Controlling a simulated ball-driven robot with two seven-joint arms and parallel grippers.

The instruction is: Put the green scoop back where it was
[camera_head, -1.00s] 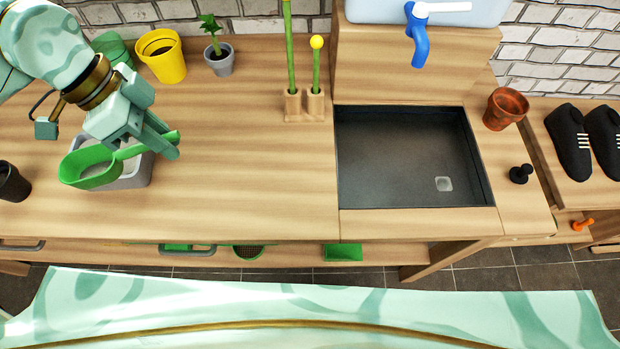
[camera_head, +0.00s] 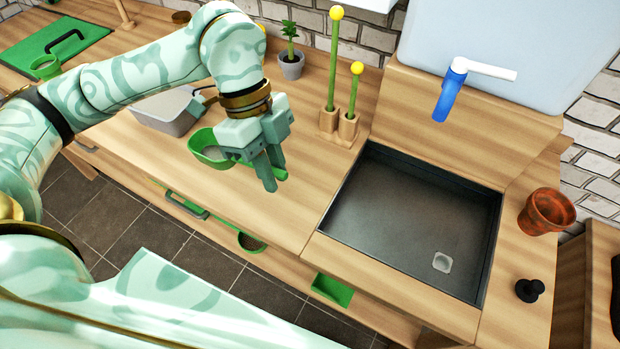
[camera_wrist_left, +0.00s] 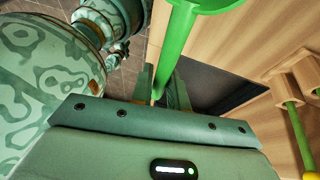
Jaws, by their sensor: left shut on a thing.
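The green scoop (camera_head: 203,149) is in my left gripper (camera_head: 272,182), which is shut on its handle. The gripper holds it above the wooden worktop (camera_head: 290,212), its round bowl to the left and its handle end out to the right. In the left wrist view the green handle of the scoop (camera_wrist_left: 180,45) runs between the fingers, and part of the bowl shows at the top edge. Whether the bowl holds anything I cannot tell. My right gripper is not in view.
A grey bin (camera_head: 165,122) stands left of the scoop, partly behind my arm. Two upright green-handled tools in a wooden holder (camera_head: 340,130) and a dark sink (camera_head: 415,220) lie to the right. A potted plant (camera_head: 291,68) stands behind. Bare worktop lies before the holder.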

